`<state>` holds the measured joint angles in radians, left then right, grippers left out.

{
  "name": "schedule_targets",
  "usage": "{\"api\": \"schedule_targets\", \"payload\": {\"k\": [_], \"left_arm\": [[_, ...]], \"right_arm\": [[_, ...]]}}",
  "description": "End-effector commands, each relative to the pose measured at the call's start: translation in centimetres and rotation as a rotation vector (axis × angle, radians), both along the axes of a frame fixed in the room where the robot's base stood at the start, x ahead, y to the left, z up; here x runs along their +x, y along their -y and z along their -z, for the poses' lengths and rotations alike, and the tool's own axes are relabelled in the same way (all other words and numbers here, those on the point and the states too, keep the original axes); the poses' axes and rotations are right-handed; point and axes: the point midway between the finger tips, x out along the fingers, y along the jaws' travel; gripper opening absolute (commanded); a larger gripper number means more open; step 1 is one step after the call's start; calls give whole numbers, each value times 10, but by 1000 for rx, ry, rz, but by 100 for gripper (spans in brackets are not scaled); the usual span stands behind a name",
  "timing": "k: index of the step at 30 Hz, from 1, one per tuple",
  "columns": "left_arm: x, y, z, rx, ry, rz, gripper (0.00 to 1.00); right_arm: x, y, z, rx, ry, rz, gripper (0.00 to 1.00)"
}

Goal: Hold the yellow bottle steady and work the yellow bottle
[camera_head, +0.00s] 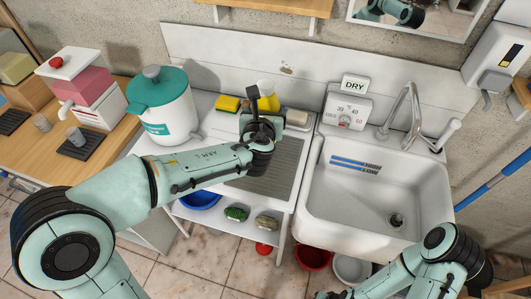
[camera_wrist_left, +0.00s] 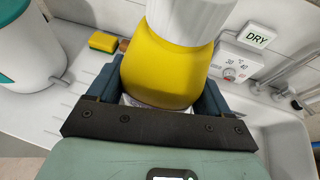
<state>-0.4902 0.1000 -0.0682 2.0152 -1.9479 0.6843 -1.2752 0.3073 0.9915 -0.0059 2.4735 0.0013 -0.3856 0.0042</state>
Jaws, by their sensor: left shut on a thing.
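The yellow bottle (camera_wrist_left: 165,65) with its white ribbed cap (camera_wrist_left: 195,18) fills the upper middle of the left wrist view. It looks tilted there, and its lower part is between the fingers of my left gripper (camera_wrist_left: 155,98). In the head view my left gripper (camera_head: 262,122) is shut on the bottle (camera_head: 270,103) over the drainboard, near the back. My gripper and wrist hide much of the bottle there. My right arm (camera_head: 430,268) reaches in at the bottom right, away from the bottle; its gripper is barely visible at the bottom edge.
A white dispenser with a teal lid (camera_head: 163,103) stands left of my left gripper. A yellow sponge (camera_head: 228,103) lies behind the gripper. The white sink (camera_head: 370,190) with its tap (camera_head: 405,110) is to the right. A DRY sign (camera_head: 354,85) tops the dial box (camera_head: 346,111).

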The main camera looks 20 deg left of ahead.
Motion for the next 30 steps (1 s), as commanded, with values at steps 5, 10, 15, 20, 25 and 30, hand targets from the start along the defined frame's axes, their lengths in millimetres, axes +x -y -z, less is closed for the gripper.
{"api": "schedule_targets", "payload": {"k": [5,10,15,20,25,30], "left_arm": [[-2,0,57,4,-7,1,0],[-1,-1,95,3,-5,-2,0],[0,0,111,1,1,-2,0],[-1,-1,129,2,-1,-1,0],[0,-1,152,1,-1,-2,0],[0,0,154,0,3,-1,0]], "right_arm": [[-16,0,26,0,-19,0,43],[-22,0,38,0,-26,0,43],[-24,0,42,0,-27,0,43],[-26,0,47,0,-29,0,43],[-28,0,53,0,-31,0,43],[-28,0,53,0,-31,0,43]]}}
